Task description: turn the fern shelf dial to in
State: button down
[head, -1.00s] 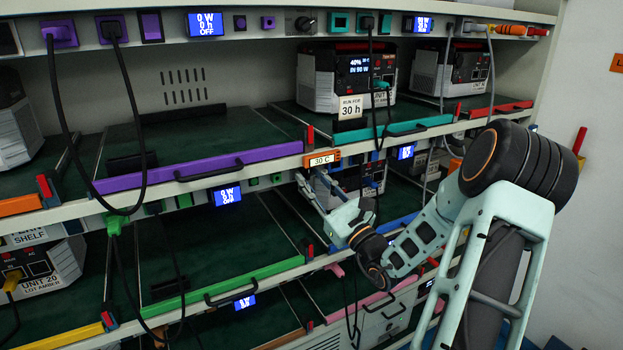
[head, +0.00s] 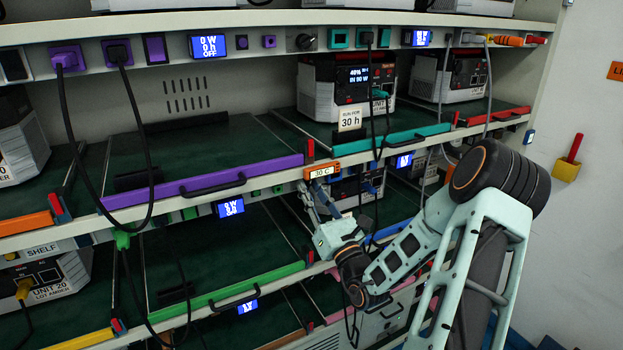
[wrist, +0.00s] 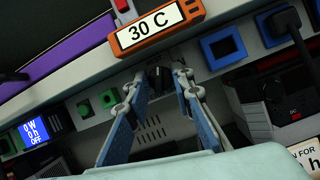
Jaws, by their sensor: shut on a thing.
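The fern shelf dial (wrist: 157,79) is a small dark knob on the grey rail, below an orange "30 C" tag. In the wrist view my gripper (wrist: 161,74) has its two fingertips on either side of the knob, shut on it. The fingers partly cover it, and I cannot read its setting. In the head view my gripper (head: 309,190) reaches up to the rail below the tag, and the dial is hidden. The shelf's display (wrist: 35,131) reads 0 W, 0 h, OFF.
The orange "30 C" tag (wrist: 157,27) hangs just above my fingertips. Green sockets (wrist: 96,104) lie left of the dial and a blue-framed socket (wrist: 221,48) lies right. A black cable (head: 378,130) hangs near my gripper. A purple-edged tray (head: 205,184) is above left.

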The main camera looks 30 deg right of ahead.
jog(key=m+h+p, duration=0.1)
jog(key=m+p, duration=0.1)
jog(key=m+h+p, duration=0.1)
jog(key=m+p, duration=0.1)
jog(key=m+g+h+p, duration=0.1)
jog(key=m+p, duration=0.1)
jog(key=shift+a+r+m+h, duration=0.15)
jog(key=shift+r+m+h, duration=0.15)
jog(key=shift+m+h, duration=0.1)
jog(key=m+h+p, duration=0.1)
jog(key=m, duration=0.1)
jog(key=m+g+p, duration=0.1)
jog(key=m+p, duration=0.1)
jog(key=shift+a+f+h, duration=0.1)
jog(key=shift+f+h, duration=0.1)
jog(key=shift+h, duration=0.2)
jog(key=c, duration=1.7)
grip_release()
jog(key=v, duration=0.8)
jog(key=shift+f, duration=0.1)
